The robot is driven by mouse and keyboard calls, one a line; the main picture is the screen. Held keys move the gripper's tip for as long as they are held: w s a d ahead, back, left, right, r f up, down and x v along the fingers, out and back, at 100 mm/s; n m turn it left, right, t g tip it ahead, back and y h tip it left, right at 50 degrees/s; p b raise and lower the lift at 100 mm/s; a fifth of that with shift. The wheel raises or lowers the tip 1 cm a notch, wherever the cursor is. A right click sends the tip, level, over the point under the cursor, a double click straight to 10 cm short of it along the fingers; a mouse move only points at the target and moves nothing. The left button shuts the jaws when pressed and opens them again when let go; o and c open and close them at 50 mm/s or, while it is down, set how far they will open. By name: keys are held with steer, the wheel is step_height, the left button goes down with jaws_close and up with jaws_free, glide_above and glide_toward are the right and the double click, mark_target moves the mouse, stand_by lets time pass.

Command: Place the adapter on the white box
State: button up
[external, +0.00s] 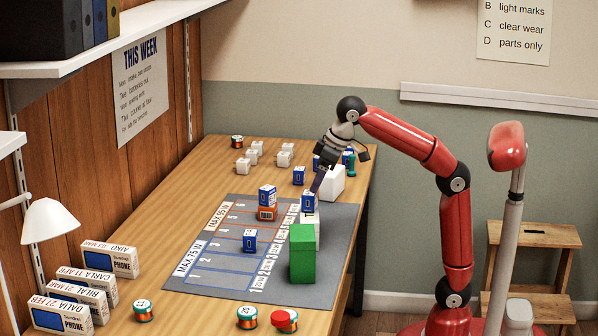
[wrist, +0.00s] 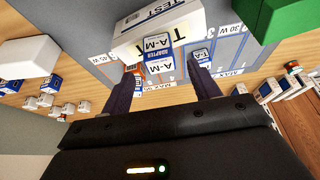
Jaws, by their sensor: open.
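A blue-and-white adapter (external: 308,202) stands upright on a white box (external: 312,232) on the grey mat, beside the green box. In the wrist view the adapter (wrist: 160,62), labelled A-M, appears resting on the white box (wrist: 128,39), whose visible lettering reads TEST. My gripper (external: 316,187) is just above and beside the adapter in the external view. In the wrist view my gripper (wrist: 165,78) is open, with one finger on each side of the adapter and visible gaps between. Part of the white box is hidden by the green box.
A green box (external: 303,253) stands close in front. A plain white block (external: 331,187) is behind my gripper. Another adapter (external: 267,195) sits on an orange box (external: 267,213), and one (external: 249,240) stands on the mat (external: 206,286). Phone boxes (external: 62,314) line the left edge.

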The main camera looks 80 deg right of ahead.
steer(key=p+v, duration=0.1)
steer(key=v, duration=0.4)
steer(key=shift+r, duration=0.1)
steer(key=s+d+f, duration=0.2)
steer(key=s+f, duration=0.3)
steer(key=f, duration=0.5)
steer(key=s+d+f, duration=0.3)
steer(key=s+f, duration=0.3)
steer(key=f, duration=0.4)
steer(key=s+d+f+t, duration=0.1)
steer(key=s+d+f, duration=0.2)
steer(key=s+f, duration=0.3)
step_height(320, 180, down, 5)
steer(key=shift+f, duration=0.1)
